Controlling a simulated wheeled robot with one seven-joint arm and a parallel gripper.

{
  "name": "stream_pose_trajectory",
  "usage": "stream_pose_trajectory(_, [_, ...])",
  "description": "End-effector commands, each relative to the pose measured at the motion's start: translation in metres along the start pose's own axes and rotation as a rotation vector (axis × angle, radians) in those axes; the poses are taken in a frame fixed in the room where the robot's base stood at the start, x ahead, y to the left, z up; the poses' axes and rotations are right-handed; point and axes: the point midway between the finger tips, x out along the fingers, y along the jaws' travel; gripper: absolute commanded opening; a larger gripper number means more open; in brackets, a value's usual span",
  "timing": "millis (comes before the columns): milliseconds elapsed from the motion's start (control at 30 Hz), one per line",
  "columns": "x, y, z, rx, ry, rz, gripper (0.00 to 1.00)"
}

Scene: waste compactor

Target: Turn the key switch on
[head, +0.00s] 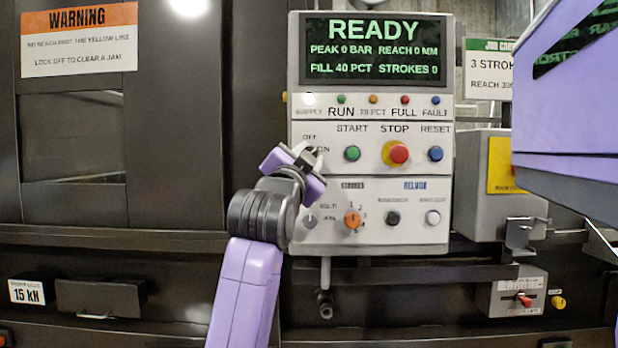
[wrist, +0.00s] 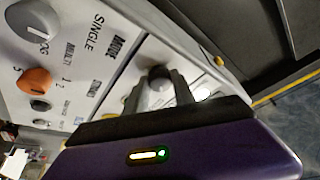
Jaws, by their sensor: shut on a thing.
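The key switch (wrist: 159,80) shows in the wrist view as a rounded grey part between my fingertips. My gripper (wrist: 158,92) is shut on it, one finger on each side. In the head view my gripper (head: 312,155) is at the left of the control panel (head: 372,188), next to the OFF and ON labels. There it mostly hides the key switch, and I cannot read the key's exact angle. The screen (head: 375,48) above reads READY, and the white supply lamp (head: 309,99) looks lit.
Right of my gripper are the green start button (head: 352,153), red stop button (head: 397,153) and blue reset button (head: 435,153). Below are an orange strokes knob (head: 352,219) and a grey mode knob (head: 310,220). A grey box (head: 490,200) stands to the right.

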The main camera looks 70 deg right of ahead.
Motion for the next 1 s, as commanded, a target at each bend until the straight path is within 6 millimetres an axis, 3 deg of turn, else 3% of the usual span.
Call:
stream_pose_trajectory(400, [-0.0003, -0.0007, 0.0011, 0.173, 0.003, 0.073, 0.0])
stream_pose_trajectory(967, [0.0001, -0.0014, -0.0001, 0.195, 0.005, 0.082, 0.0])
stream_pose_trajectory(1000, [0.0001, -0.0014, -0.0002, 0.195, 0.005, 0.082, 0.38])
